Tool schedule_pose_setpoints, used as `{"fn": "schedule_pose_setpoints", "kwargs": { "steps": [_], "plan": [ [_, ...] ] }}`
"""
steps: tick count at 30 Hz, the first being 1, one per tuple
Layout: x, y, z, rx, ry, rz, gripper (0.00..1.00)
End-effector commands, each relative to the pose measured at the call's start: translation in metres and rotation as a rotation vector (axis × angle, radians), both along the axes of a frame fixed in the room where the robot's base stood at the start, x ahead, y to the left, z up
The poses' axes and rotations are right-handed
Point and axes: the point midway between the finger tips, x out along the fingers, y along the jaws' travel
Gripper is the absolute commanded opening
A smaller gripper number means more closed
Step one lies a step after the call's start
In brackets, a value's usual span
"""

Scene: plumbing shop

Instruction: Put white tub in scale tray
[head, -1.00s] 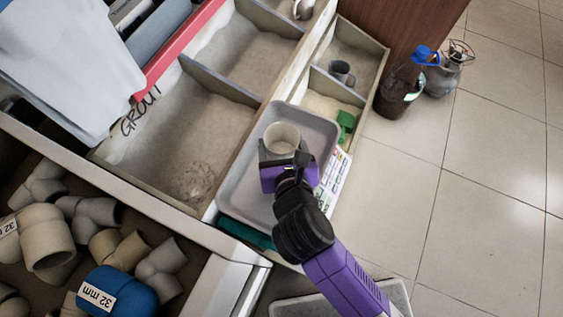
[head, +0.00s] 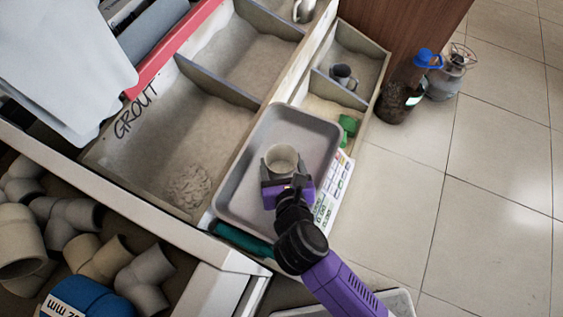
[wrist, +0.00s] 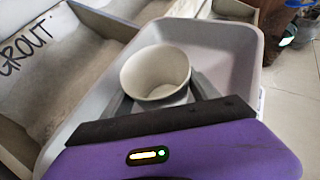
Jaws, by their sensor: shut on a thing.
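The white tub (head: 281,157) is upright and looks empty. My gripper (head: 284,178) is shut on it, with a finger at each side. The tub is over the grey scale tray (head: 236,190), inside its rim as seen from the head. In the wrist view the tub (wrist: 156,74) shows between the grey fingers, with the tray (wrist: 232,48) around and behind it. My gripper hides the tub's underside, so I cannot tell whether it touches the tray floor. The scale's display and keypad (head: 330,197) show along the tray's right side.
A compartment marked GROUT (head: 137,112) with grey powder lies left of the tray. Bins with a grey mug (head: 343,76) and a green scoop (head: 348,125) are behind it. Pipe fittings (head: 98,257) fill a drawer at lower left. A dark bottle (head: 397,100) stands on the floor.

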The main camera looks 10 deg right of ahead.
Motion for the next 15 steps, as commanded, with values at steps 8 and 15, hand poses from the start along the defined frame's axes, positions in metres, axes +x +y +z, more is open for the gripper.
{"fn": "schedule_pose_setpoints", "kwargs": {
  "steps": [8, 15],
  "plan": [
    [0.0001, 0.0000, -0.0022, 0.000, 0.000, 0.000, 0.91],
    [0.0002, 0.0000, -0.0019, 0.000, 0.000, 0.000, 0.91]
  ]
}}
